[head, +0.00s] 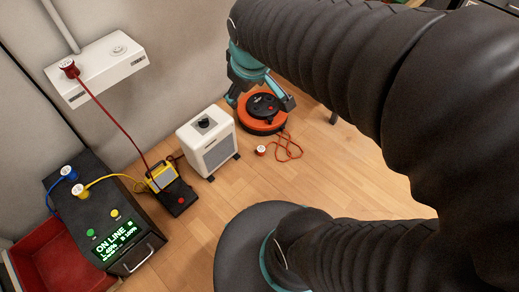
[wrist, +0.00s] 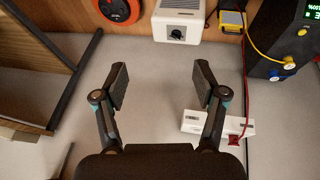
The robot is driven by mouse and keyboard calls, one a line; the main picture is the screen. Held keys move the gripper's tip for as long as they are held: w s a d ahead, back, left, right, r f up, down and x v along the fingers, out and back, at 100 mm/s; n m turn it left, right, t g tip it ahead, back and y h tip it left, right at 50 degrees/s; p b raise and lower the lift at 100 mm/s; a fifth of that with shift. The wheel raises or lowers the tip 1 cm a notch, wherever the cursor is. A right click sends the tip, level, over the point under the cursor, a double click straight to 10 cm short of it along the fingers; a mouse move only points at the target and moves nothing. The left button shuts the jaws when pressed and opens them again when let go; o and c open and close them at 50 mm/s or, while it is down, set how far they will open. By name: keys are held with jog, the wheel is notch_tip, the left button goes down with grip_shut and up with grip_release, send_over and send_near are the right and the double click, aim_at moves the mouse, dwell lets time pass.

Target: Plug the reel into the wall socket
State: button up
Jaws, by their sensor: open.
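The orange reel (head: 257,125) with a black hub lies on the wooden floor; part of it also shows at the top of the wrist view (wrist: 136,12). Its red cord (head: 289,148) lies loosely beside it, ending in a red and white plug (head: 261,150) on the floor. The white wall socket box (head: 112,66) is on the grey wall. A red plug (head: 69,68) sits in its left outlet; a round outlet (head: 119,49) on the right is free. The box also shows in the wrist view (wrist: 218,121). My gripper (wrist: 162,80) is open and empty, facing the wall.
A white heater (head: 208,147) stands left of the reel. A yellow lamp (head: 160,178) is on the seated red plug's cord. A black power unit (head: 105,215) with blue and yellow plugs stands by a red crate (head: 50,255).

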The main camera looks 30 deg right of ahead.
jog(key=w+d+f+n+g+b, duration=0.1)
jog(key=w+d+f+n, duration=0.35)
jog(key=w+f, duration=0.4)
jog(key=w+d+f+n+g+b, duration=0.1)
jog(key=w+d+f+n, duration=0.2)
jog(key=w+f+n, duration=0.45)
jog(key=w+d+f+n+g, duration=0.1)
jog(key=f+n, duration=0.3)
jog(key=f, duration=1.2)
jog(key=w+d+f+n+g+b, duration=0.1)
jog(key=d+f+n, duration=0.3)
jog(key=f, duration=1.2)
jog(key=shift+w, duration=0.45)
jog(key=b, duration=0.3)
send_over(261, 150)
jog(key=f, duration=0.7)
jog(key=shift+s+a+f, duration=0.1)
jog(key=shift+a+f, duration=0.1)
jog(key=shift+f, duration=0.2)
jog(key=shift+d+f, duration=0.1)
jog(key=shift+f, duration=0.25)
